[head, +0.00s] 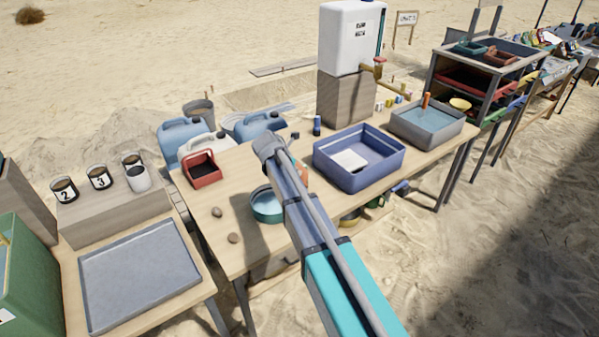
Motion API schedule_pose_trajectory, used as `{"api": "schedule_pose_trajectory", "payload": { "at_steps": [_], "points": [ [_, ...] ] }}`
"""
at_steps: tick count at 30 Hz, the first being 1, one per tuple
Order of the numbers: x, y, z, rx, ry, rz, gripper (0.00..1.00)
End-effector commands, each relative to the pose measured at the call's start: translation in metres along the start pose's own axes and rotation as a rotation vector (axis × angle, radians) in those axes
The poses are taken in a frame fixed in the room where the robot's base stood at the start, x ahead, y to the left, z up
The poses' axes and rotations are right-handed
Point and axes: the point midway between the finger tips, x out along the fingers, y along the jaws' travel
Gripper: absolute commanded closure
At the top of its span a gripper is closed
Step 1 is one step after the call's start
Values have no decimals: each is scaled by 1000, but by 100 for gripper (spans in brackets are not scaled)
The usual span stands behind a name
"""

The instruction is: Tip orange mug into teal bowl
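The teal bowl (267,206) stands on the wooden table, left of my forearm, which covers its right side. A small orange patch (304,173), which looks like part of the orange mug, shows just right of my arm. The rest of it is hidden, so I cannot tell its tilt or whether it is held. My gripper (297,160) is mostly hidden behind my arm's far end, close to the orange patch and up and right of the bowl. I cannot see its fingers clearly.
A red tray (203,175) stands left, and two stones (217,212) lie near the table's left edge. A white water tank (348,37) rises behind.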

Motion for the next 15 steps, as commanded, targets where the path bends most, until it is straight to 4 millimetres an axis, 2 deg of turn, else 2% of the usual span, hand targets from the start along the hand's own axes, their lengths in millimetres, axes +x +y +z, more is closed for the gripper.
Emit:
{"api": "schedule_pose_trajectory", "payload": {
  "at_steps": [15],
  "points": [
    [3,1,-2,-1,-34,-13,100]
  ]
}}
